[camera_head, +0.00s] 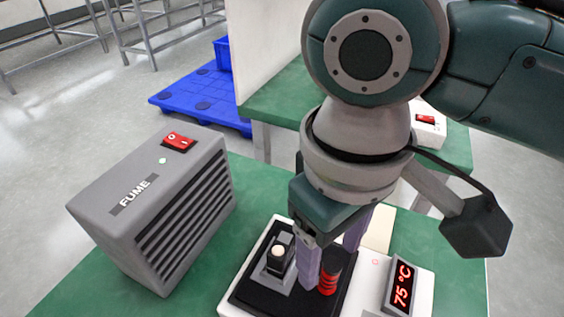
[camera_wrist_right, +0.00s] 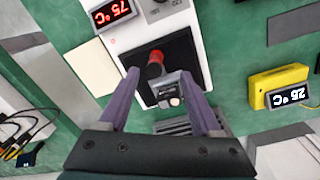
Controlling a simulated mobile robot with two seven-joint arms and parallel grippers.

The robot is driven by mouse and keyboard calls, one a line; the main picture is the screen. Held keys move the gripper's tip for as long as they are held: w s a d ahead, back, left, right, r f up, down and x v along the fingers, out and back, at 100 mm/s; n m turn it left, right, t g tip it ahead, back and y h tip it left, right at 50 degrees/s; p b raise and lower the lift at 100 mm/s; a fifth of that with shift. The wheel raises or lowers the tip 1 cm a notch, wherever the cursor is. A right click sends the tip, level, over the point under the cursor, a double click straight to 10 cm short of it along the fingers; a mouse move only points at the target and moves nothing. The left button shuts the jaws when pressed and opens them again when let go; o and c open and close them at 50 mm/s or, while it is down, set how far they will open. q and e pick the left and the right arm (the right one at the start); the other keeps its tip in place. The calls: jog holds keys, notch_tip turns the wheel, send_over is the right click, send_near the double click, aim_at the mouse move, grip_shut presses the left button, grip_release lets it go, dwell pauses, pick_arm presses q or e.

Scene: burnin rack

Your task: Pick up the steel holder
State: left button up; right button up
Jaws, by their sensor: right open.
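The steel holder (camera_head: 281,271) is a small grey block with a round cream-topped piece on it. It sits on the black plate of a white hot-plate unit (camera_head: 422,290). A red upright grip with dark bands (camera_head: 328,279) stands beside it. My right gripper (camera_head: 331,264) points down over the black plate, its two purple fingers apart. In the right wrist view the red grip (camera_wrist_right: 155,66) and the holder (camera_wrist_right: 168,91) show between the open fingers (camera_wrist_right: 160,75). I cannot tell whether a finger touches either. My left gripper is not in view.
A grey FUME box (camera_head: 150,215) with a red switch stands left on the green table. The hot-plate display (camera_head: 402,284) reads 75 °C. In the right wrist view a yellow meter (camera_wrist_right: 280,86) reads 25 °C. A blue pallet (camera_head: 200,97) lies on the floor behind.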

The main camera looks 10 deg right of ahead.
aim_at(331, 264)
jog(key=f, duration=0.3)
jog(key=f+b, duration=0.1)
jog(key=f, duration=0.1)
jog(key=shift+w+d+f, duration=0.15)
jog(key=shift+w+d, duration=0.15)
jog(key=shift+c, duration=0.2)
grip_shut()
